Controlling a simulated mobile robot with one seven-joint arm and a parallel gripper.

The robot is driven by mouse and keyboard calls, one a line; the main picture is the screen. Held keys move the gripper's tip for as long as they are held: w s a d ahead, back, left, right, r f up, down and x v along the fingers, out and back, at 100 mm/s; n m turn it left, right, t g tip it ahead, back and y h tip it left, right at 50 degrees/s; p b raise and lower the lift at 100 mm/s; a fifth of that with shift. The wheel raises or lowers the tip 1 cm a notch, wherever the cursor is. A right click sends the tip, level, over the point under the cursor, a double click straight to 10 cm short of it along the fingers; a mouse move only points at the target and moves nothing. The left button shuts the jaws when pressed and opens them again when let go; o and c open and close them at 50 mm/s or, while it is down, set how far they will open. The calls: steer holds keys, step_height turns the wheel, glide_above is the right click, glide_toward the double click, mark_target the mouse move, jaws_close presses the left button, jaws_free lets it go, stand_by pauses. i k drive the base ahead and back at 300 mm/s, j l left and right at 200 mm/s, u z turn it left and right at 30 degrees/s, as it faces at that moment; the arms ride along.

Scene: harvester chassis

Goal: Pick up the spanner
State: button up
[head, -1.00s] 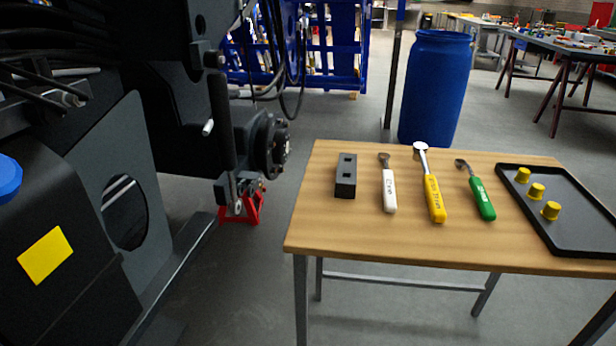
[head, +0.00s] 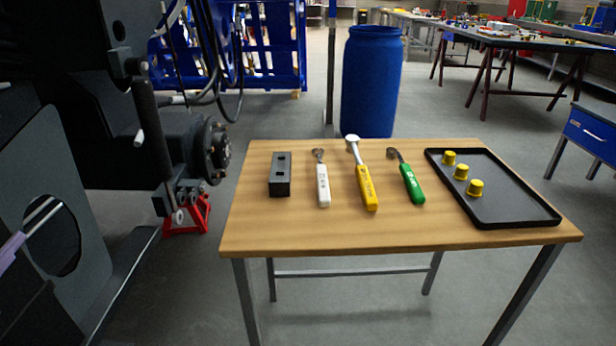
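Three handled tools lie side by side on the wooden table in the head view, heads pointing away from me. The left tool (head: 322,180) has a white handle and a small dark metal head. The middle tool (head: 363,175) has a yellow handle and a longer silver shaft with a rounded head. The right tool (head: 408,179) has a green handle and a dark, hook-like head. The heads are too small to tell surely which tool is the spanner. My gripper is not in view.
The wooden table (head: 380,233) also bears a black block (head: 280,175) at left and a black tray (head: 514,221) with yellow caps (head: 461,172) at right. A blue barrel (head: 369,85) stands behind it. Dark machinery (head: 60,130) fills the left. Bare floor shows before the table.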

mark_target(325, 199)
steer(key=i+l+z, duration=0.15)
steer(key=l, duration=0.3)
steer(key=l+z, duration=0.15)
steer(key=l, duration=0.3)
steer(key=i+l+z, duration=0.1)
steer(key=l, duration=0.35)
steer(key=i, duration=0.1)
